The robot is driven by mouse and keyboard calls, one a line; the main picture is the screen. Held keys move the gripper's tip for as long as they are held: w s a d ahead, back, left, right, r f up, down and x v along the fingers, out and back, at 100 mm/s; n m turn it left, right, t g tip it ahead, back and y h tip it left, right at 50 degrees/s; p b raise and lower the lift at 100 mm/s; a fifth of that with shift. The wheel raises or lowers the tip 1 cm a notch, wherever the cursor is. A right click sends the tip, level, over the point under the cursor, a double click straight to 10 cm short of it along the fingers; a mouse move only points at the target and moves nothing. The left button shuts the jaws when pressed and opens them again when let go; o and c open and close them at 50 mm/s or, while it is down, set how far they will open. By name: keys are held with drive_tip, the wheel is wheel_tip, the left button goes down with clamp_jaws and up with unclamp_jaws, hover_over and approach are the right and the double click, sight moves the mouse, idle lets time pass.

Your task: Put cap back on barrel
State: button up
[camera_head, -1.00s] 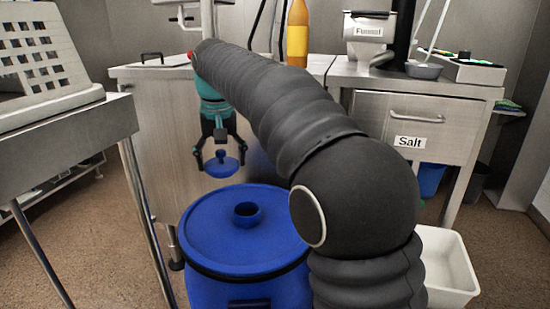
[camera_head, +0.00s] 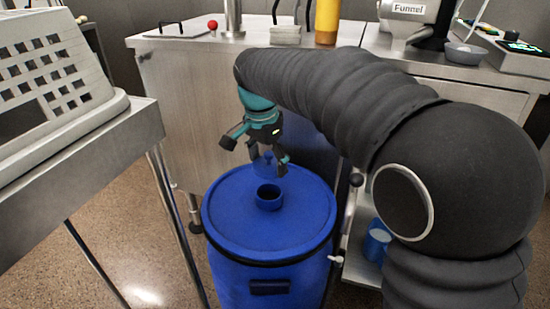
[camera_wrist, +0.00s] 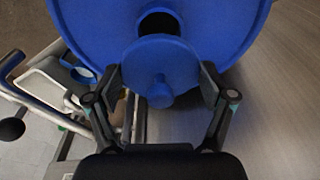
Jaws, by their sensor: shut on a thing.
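The blue barrel (camera_head: 225,222) stands upright in front of me, with a raised round neck (camera_head: 269,199) and dark opening in its lid. In the wrist view the barrel lid (camera_wrist: 230,15) fills the top, and the dark opening (camera_wrist: 160,23) shows just beyond the cap. My gripper (camera_head: 267,163) is above the far side of the lid. It is shut on the blue cap (camera_head: 265,166), a disc with a small knob. In the wrist view my gripper (camera_wrist: 160,78) has one finger on each side of the cap (camera_wrist: 160,60). The cap hides part of the neck there.
A steel cabinet (camera_head: 185,75) stands behind the barrel. A metal table (camera_head: 90,150) with a white perforated basket (camera_head: 50,85) is at left. A blue container (camera_head: 377,241) sits low at right of the barrel. Floor shows at lower left.

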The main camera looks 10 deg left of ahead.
drive_tip(key=shift+f, duration=0.85)
drive_tip(key=shift+f+b, duration=1.65)
drive_tip(key=shift+f, duration=0.5)
drive_tip(key=shift+p, duration=0.35)
drive_tip(key=shift+f, duration=0.2)
idle(0.6)
drive_tip(key=o, duration=1)
